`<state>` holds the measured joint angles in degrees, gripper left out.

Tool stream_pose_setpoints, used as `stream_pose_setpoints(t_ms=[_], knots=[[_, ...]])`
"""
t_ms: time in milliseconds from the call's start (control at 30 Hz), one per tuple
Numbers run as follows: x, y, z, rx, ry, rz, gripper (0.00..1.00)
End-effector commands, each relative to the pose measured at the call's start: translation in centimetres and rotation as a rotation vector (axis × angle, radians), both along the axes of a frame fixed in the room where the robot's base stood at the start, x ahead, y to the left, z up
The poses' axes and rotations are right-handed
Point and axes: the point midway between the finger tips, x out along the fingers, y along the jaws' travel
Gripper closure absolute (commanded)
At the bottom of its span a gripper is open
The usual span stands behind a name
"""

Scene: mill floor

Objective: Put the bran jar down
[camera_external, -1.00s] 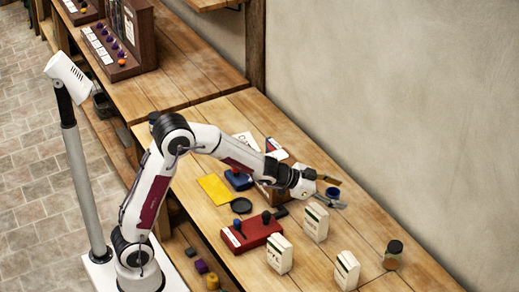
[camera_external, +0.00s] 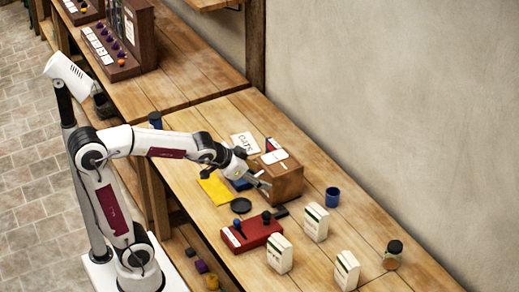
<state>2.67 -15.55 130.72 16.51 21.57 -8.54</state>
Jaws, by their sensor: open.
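A jar with a dark lid and tan contents (camera_external: 393,257) stands upright on the wooden table (camera_external: 345,225), toward its near right end. My gripper (camera_external: 264,184) is open and empty. It hangs by the left side of a brown wooden box (camera_external: 288,186), well away to the left of the jar; whether it touches the box I cannot tell.
A blue cup (camera_external: 332,197) stands right of the box. A red block with knobs (camera_external: 252,233), a black disc (camera_external: 241,205) and a yellow sheet (camera_external: 215,189) lie nearer my base.

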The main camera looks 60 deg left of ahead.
Motion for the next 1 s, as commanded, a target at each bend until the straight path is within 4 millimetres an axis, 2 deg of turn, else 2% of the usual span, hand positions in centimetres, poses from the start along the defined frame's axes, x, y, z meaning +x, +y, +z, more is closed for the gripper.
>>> stream_pose_setpoints(t_ms=[33,300,600,800,1000], knots=[[-1.5,0.3,0.2,-0.007,0.013,0.013,0.42],[-9.0,0.8,-0.5,-0.048,0.106,0.064,0.42],[-17.1,0.1,-2.1,-0.110,0.211,0.085,0.42],[-20.5,-0.5,-3.1,-0.141,0.260,0.084,0.42],[-21.4,-0.8,-3.4,-0.150,0.276,0.082,0.42]])
